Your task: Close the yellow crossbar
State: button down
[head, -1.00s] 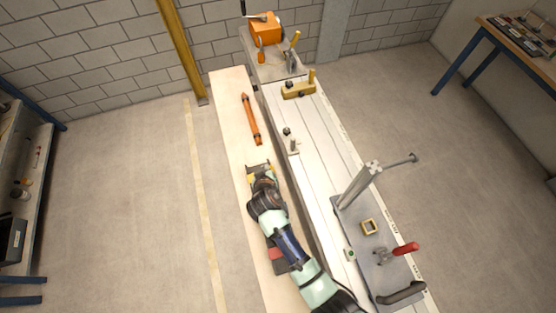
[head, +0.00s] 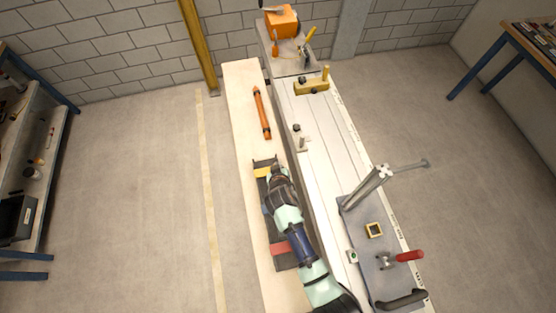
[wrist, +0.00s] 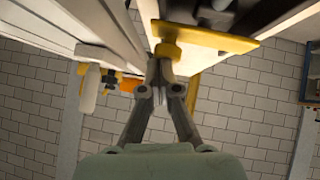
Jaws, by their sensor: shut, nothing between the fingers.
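A yellow crossbar (head: 311,87) with an upright yellow peg and a dark knob lies across the far part of the long white bed. My gripper (head: 268,164) is well nearer than it, over the wooden bench left of the bed. A yellow piece (head: 262,173) on dark parts lies beside my gripper there. In the wrist view my gripper (wrist: 166,62) is shut and empty, its tips right by a yellow plate (wrist: 215,40) with a round yellow knob (wrist: 168,50). I cannot tell whether they touch. My wrist partly hides this spot in the head view.
An orange bar (head: 262,112) lies on the bench (head: 245,110) ahead. An orange box (head: 282,22) stands at the bed's far end. A small pale fixture (head: 301,138) is on the bed's left edge. A metal post (head: 365,187) and red handle (head: 409,256) are nearer right.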

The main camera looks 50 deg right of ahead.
jog(key=shift+a+f, duration=0.1)
jog(key=shift+a, duration=0.05)
jog(key=shift+w+a, duration=0.4)
jog(key=shift+a, duration=0.05)
jog(key=s+a+r+p, duration=0.2)
jog(key=s+r, duration=0.1)
jog(key=r, duration=0.2)
jog(key=s+a+r+p, duration=0.2)
jog(key=r+p, duration=0.1)
jog(key=r, duration=0.3)
jog(key=shift+s+a, duration=0.4)
